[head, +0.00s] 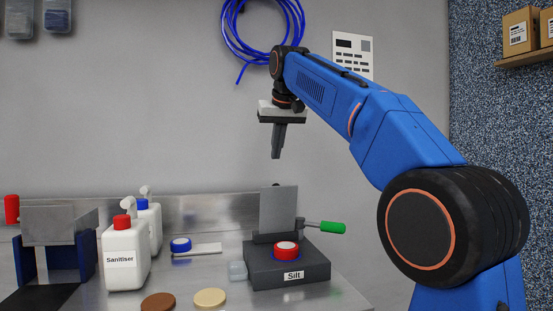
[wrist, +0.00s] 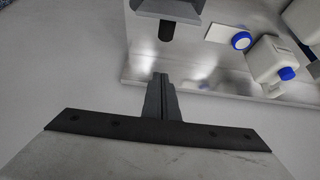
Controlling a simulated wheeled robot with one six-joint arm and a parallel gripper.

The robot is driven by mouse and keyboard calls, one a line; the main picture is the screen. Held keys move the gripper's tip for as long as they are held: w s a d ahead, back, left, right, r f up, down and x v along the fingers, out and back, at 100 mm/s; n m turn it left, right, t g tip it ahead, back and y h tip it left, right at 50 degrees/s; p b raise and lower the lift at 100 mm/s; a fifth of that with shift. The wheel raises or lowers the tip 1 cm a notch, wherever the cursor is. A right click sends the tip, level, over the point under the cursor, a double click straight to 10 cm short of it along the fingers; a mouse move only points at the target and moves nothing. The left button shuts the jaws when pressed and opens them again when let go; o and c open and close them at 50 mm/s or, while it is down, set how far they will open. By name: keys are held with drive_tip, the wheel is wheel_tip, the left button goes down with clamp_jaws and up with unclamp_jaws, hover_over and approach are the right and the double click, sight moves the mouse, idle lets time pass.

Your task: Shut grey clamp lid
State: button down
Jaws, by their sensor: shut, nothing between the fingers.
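The clamp's dark base (head: 288,269), labelled "Silt", stands on the steel bench. Its grey lid (head: 279,209) stands upright at the back of the base, raised and open. A red-topped reel with a blue rim (head: 286,250) sits on the base in front of the lid. My gripper (head: 276,156) is shut and empty, pointing down in the air above the lid, apart from it. In the wrist view its fingers (wrist: 160,78) show together, and a grey plate at the top edge, probably the lid (wrist: 168,9), is partly cut off.
A green-handled lever (head: 330,227) sticks out right of the lid. A blue reel (head: 181,245), white bottles (head: 125,258) and a grey-topped blue stand (head: 58,226) are to the left. Brown (head: 158,302) and tan (head: 210,298) discs lie in front. Blue tubing (head: 245,40) hangs on the wall.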

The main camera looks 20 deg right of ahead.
drive_tip(key=shift+w+f, duration=0.15)
drive_tip(key=shift+f, duration=1.9)
drive_tip(key=shift+w+f, duration=0.1)
drive_tip(key=shift+f, duration=1.95)
drive_tip(key=shift+s, duration=0.15)
